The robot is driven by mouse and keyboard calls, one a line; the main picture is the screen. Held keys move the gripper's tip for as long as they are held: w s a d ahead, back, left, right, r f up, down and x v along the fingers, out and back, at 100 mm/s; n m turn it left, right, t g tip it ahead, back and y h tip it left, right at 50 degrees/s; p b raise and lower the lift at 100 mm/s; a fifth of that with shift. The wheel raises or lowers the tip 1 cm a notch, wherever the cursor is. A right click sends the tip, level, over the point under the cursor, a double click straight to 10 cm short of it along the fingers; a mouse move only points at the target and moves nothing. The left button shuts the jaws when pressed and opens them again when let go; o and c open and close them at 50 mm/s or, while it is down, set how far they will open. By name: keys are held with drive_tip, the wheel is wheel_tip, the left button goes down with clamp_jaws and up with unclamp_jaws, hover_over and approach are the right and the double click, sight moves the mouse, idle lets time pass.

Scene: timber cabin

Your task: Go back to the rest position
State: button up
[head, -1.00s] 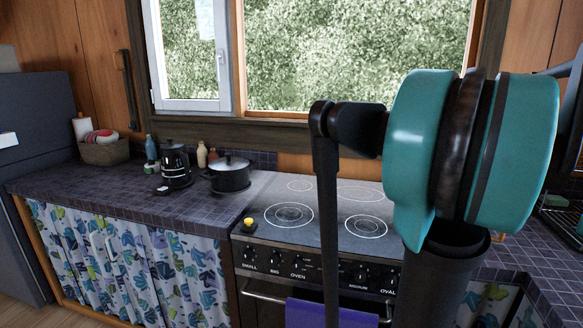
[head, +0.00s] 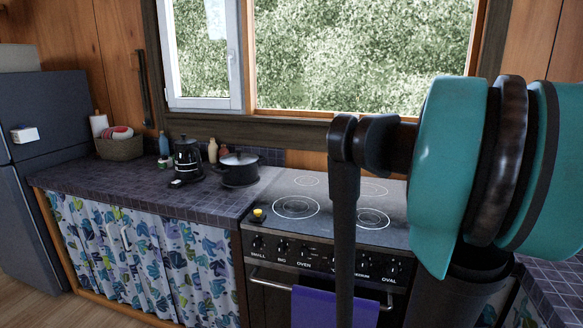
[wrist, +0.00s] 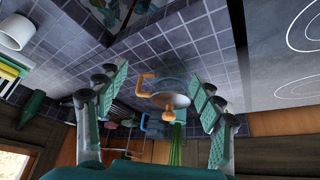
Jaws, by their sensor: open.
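My gripper (wrist: 158,80) shows in the wrist view with its two ridged teal-grey fingers spread wide. Nothing is held between them. Beyond the fingers are dark tiles and, further off, a small group of things with orange handles and green stalks; what they are is hard to tell. In the head view my teal and black arm fills the right side, in front of the stove. My gripper itself does not show in the head view.
The stove (head: 300,207) has a yellow-topped thing (head: 258,213) at its left front corner. A black pot (head: 240,172) and a dark kettle (head: 188,160) stand on the tiled counter (head: 110,180). A fridge (head: 45,110) stands far left. A white cup (wrist: 17,31) shows in the wrist view.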

drive_tip(key=s+a+f+n+y, duration=0.2)
drive_tip(key=s+a+f+n, duration=0.3)
drive_tip(key=a+f, duration=0.7)
drive_tip(key=s+a+f+n+t+y, duration=0.1)
drive_tip(key=s+a+f+n+y, duration=0.2)
drive_tip(key=a+f, duration=1)
drive_tip(key=s+a+n, duration=0.2)
drive_tip(key=a+n, duration=0.2)
drive_tip(key=a, duration=0.2)
drive_tip(key=shift+s+a+t, duration=0.2)
drive_tip(key=shift+t, duration=0.1)
drive_tip(key=shift+f, duration=0.1)
